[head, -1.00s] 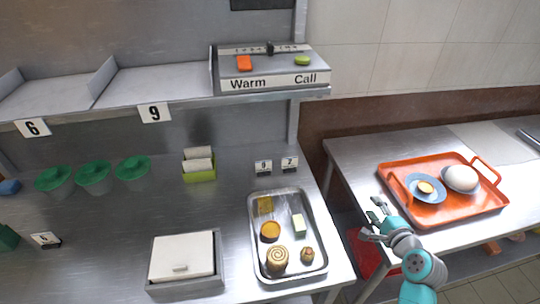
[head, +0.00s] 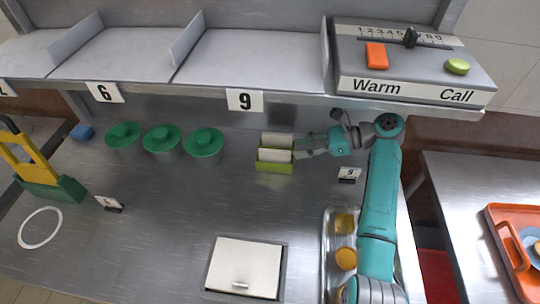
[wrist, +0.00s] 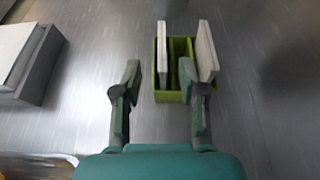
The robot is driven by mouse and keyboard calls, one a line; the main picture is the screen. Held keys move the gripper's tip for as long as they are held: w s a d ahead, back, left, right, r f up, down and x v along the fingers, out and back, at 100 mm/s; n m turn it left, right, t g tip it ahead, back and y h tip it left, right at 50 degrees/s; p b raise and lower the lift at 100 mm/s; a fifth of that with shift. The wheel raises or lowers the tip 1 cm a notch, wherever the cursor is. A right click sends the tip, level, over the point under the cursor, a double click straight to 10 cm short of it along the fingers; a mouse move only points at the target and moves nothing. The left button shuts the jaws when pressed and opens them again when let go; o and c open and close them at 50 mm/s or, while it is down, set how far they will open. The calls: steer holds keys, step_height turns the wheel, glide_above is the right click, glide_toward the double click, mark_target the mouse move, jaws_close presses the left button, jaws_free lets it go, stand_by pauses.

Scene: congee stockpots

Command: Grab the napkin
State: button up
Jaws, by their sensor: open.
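The green napkin holder (head: 275,167) stands on the steel counter below the shelf marker 9. Two white upright napkins, a rear one (head: 279,139) and a front one (head: 274,155), stick up from it. My gripper (head: 302,148) is at the holder's right side, its fingers pointing left towards the napkins. In the wrist view my gripper (wrist: 160,72) is open. One napkin (wrist: 163,45) lies between the lines of the two fingers; the other napkin (wrist: 207,52) is right of the right finger. The right finger overlaps the holder (wrist: 172,96) in the picture; contact cannot be told.
The shelf (head: 250,65) and the Warm/Call box (head: 400,65) overhang just behind and above my arm. A metal tray (head: 326,240) with food lies under my forearm.

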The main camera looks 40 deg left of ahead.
mark_target(277, 151)
steer(key=x, duration=0.8)
steer(key=shift+a+f, duration=0.2)
steer(key=shift+a, duration=0.1)
steer(key=shift+c, duration=0.3)
jaws_close()
